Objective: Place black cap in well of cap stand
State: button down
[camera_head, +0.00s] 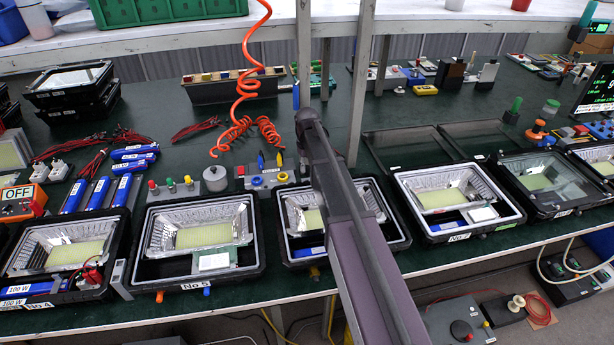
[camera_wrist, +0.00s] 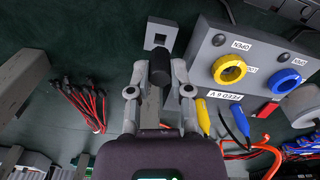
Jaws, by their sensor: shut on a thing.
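In the wrist view, my gripper (camera_wrist: 159,84) is shut on the black cap (camera_wrist: 159,66), a small dark cylinder between its fingertips. Just beyond the cap is a small grey block with a square dark recess, which looks like the cap stand (camera_wrist: 152,32). The cap overlaps the near part of this block in the picture. I cannot tell whether the cap touches the stand or is above it. In the head view, my arm covers the gripper, and I cannot make out the cap or the stand there.
A grey feed box (camera_wrist: 245,85) with yellow and blue rings stands close on the right, with yellow and blue plugs beside it. Red wires (camera_wrist: 88,105) lie at left. In the head view, floodlight housings (camera_head: 200,240) line the bench front, and a red coiled cord (camera_head: 243,95) hangs behind.

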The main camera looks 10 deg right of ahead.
aim_at(307, 175)
jog(key=shift+f+b, duration=1.2)
jog(key=shift+f, duration=0.35)
jog(key=shift+f, duration=0.2)
jog(key=c, duration=0.5)
grip_release()
jog(key=shift+r, duration=0.1)
jog(key=shift+c, duration=0.2)
jog(key=shift+r, duration=0.15)
notch_tip(307, 175, up, 12)
jog(key=p, duration=1.2)
jog(key=shift+s, duration=0.1)
jog(key=s+m, duration=0.3)
jog(key=s, duration=2.4)
